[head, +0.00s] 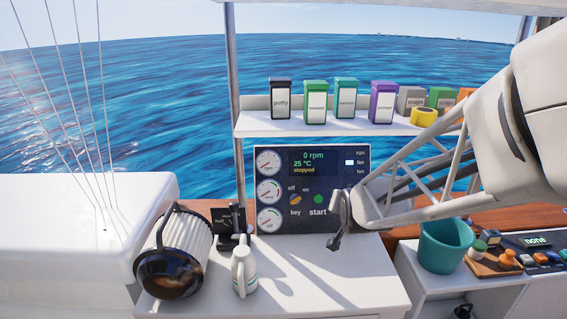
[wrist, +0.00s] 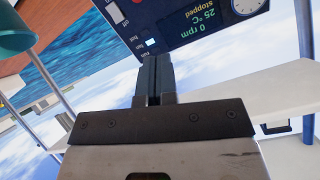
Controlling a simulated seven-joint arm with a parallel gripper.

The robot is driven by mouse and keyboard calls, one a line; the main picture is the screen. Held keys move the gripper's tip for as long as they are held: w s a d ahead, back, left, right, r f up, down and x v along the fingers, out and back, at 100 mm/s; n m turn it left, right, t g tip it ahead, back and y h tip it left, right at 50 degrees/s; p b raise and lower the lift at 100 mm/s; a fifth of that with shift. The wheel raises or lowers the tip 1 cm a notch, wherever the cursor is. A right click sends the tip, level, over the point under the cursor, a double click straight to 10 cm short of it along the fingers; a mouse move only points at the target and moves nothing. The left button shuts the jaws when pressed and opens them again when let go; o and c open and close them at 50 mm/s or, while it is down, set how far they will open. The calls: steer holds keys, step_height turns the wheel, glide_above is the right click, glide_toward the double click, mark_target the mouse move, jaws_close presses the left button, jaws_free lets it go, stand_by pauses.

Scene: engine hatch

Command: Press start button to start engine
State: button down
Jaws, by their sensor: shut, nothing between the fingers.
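The dark control panel (head: 298,217) stands upright at the back of the white counter. Its display (head: 313,162) reads 0 rpm, 25 °C, stopped; it also shows upside down in the wrist view (wrist: 205,22). The green start button (head: 318,199) sits low on the panel, right of the orange key switch (head: 295,199). My gripper (head: 335,243) is at the panel's lower right, right of and below the button, apart from it. In the wrist view my gripper (wrist: 154,62) has its fingers together and empty. The button is not visible in the wrist view.
A shelf (head: 255,127) with several labelled containers is above the panel. A teal bucket (head: 443,248) stands at right. The counter (head: 310,285) before the panel is mostly clear.

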mark_target(318, 199)
steer(key=w+a+f+m+t+y, duration=0.1)
steer(key=w+f+m+t, duration=0.2)
steer(key=w+f+t, duration=0.7)
steer(key=shift+w+f+y, duration=0.3)
steer(key=shift+w+f, duration=0.1)
steer(key=shift+w, duration=1.4)
steer(key=shift+a, duration=0.1)
steer(key=shift+w, duration=0.1)
steer(key=w+f, duration=0.3)
steer(key=w, duration=0.4)
steer(key=shift+w+f, duration=0.35)
steer(key=shift+w, duration=0.05)
